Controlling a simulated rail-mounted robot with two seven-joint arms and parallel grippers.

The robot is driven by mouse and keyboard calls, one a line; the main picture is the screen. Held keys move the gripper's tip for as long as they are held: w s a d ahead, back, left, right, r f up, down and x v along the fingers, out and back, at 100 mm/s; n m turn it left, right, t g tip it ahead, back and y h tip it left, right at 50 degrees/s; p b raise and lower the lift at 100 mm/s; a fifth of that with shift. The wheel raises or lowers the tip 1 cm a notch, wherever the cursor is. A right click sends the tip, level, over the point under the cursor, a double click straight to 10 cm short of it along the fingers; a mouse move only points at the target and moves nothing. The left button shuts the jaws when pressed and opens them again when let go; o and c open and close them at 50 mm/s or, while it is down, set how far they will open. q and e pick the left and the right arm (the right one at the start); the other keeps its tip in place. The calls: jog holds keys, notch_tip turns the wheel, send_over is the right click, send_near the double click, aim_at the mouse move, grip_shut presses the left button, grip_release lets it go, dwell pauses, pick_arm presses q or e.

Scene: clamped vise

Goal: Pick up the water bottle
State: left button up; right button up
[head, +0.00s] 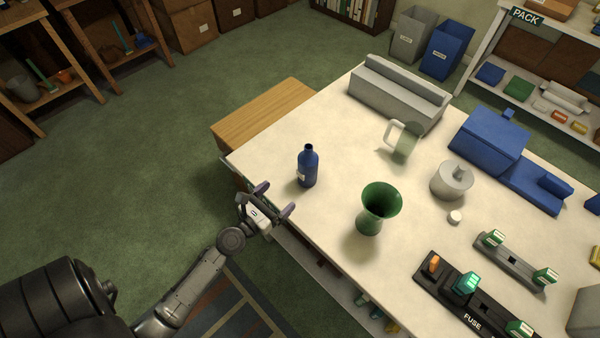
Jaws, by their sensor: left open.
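A blue water bottle (308,168) with a dark neck and a small white label stands upright on the pale table, near its left edge. My left gripper (278,198) is at the table's left edge, a little below and left of the bottle in the picture. Its two fingers are spread apart with nothing between them, and it does not touch the bottle. My right gripper does not show.
A green vase (379,207) stands right of the bottle. The table (272,150) around the bottle is clear. A wooden cabinet (262,112) adjoins the table's far left side.

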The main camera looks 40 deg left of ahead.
aim_at(301, 174)
pick_arm(q)
jog(key=w+p, duration=0.1)
jog(key=w, duration=0.6)
jog(key=shift+r, duration=0.1)
jog(key=shift+w+a, duration=0.15)
jog(key=shift+w, duration=3)
jog(key=c, duration=1.1)
jog(key=shift+r+p, duration=0.1)
jog(key=shift+p, duration=0.2)
